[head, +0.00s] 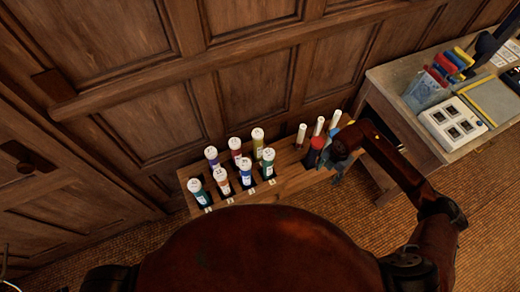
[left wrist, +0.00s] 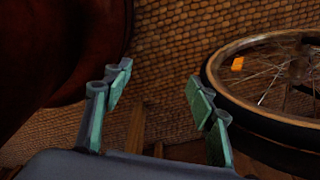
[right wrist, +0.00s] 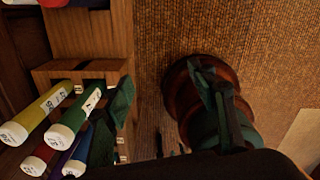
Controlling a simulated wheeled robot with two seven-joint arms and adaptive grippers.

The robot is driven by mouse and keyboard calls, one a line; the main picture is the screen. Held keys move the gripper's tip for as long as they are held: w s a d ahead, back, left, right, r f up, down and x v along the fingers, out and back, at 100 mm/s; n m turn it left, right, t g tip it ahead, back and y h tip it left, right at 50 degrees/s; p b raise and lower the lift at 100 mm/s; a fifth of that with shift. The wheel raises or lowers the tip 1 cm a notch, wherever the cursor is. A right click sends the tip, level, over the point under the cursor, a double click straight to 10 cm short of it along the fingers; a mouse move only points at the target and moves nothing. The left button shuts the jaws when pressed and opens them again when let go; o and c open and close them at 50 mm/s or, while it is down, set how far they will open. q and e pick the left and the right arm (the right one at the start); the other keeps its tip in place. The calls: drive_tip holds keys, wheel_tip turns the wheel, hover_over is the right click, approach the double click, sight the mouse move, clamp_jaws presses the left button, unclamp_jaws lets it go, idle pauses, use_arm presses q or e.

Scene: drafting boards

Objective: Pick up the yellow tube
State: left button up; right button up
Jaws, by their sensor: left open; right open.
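The yellow tube (head: 258,151) has a white cap and stands upright in the back row of a wooden rack (head: 290,183), at the right end of the coloured group. In the right wrist view the yellow tube (right wrist: 42,112) is at the left, beside a green tube (right wrist: 75,118). My right gripper (head: 336,170) is open and empty over the rack's right part, to the right of the yellow tube and apart from it. One finger shows close to the green tube in the right wrist view. My left gripper (left wrist: 158,88) is open and empty above the floor, outside the head view.
Purple, red (head: 236,156), blue (head: 244,180) and other capped tubes crowd around the yellow one. Thin white-topped rods (head: 318,126) stand at the rack's right. A desk (head: 385,82) is at the right, a panelled wall behind. A bicycle wheel (left wrist: 215,70) is near my left gripper.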

use_arm(q)
drive_tip(key=shift+w, duration=0.1)
drive_tip(key=shift+w+a, duration=0.1)
drive_tip(key=shift+w, duration=0.4)
